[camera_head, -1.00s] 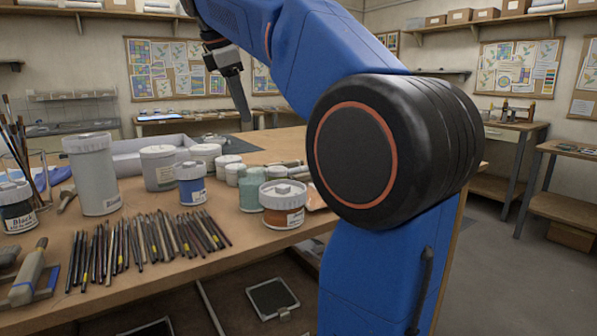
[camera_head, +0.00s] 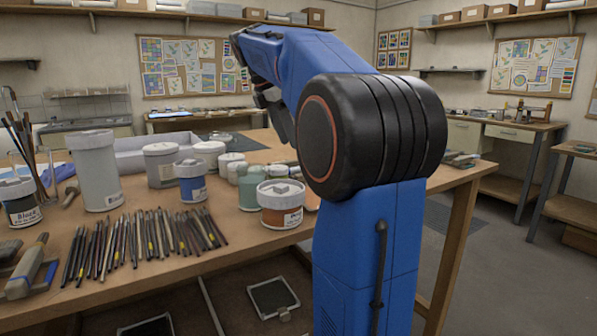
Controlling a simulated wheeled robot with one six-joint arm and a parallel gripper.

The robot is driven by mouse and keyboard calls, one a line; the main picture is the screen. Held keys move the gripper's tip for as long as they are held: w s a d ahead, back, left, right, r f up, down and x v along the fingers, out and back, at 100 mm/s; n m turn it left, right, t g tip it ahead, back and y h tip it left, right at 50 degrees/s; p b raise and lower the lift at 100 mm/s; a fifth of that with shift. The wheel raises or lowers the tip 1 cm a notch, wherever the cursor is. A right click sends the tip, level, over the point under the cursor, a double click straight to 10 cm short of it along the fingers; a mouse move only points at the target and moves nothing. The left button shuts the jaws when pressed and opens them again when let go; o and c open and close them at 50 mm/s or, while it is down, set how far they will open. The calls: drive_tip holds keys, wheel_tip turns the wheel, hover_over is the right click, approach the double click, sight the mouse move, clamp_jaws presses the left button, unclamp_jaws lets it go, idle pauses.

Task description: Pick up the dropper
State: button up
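I cannot make out a dropper in this view. My gripper (camera_head: 286,128) hangs dark and slanted over the far right part of the wooden table (camera_head: 245,226), left of my blue arm. Part of it is hidden by the arm, so its fingers cannot be told apart. The arm also hides much of the table's right part.
Several paint jars stand on the table, including a tall grey one (camera_head: 97,172), a blue one (camera_head: 192,183) and an orange-brown one (camera_head: 281,204). Several brushes (camera_head: 145,240) lie in front. A pale tray (camera_head: 137,155) sits behind. Floor at the right is clear.

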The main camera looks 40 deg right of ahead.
sight(294, 171)
drive_tip(key=shift+x, duration=4.35)
drive_tip(key=shift+s+a, duration=0.1)
clamp_jaws()
